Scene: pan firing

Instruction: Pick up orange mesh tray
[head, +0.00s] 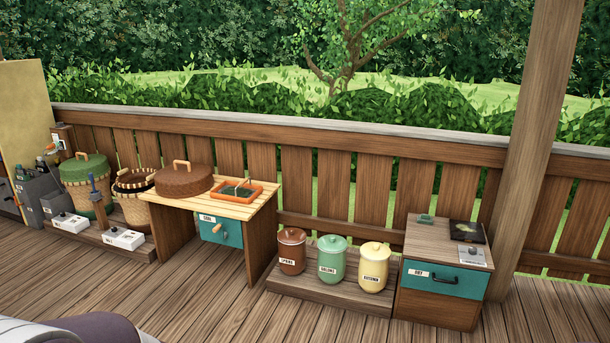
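The orange mesh tray (253,191) lies on the light slatted top of a small wooden table (262,207), toward its right end. It has an orange rim, a dark mesh inside and a light wooden handle or stick across it. A round brown lid-like cover with a wooden handle (184,180) sits on the same table, just left of the tray. Neither of my grippers shows in the head view.
Brown, green and yellow canisters (331,259) stand on a low plank right of the table. A teal-drawer cabinet (444,281) stands farther right, beside a post (541,120). Baskets (87,187) stand left. A wooden railing (333,180) runs behind. Deck floor (190,300) in front is clear.

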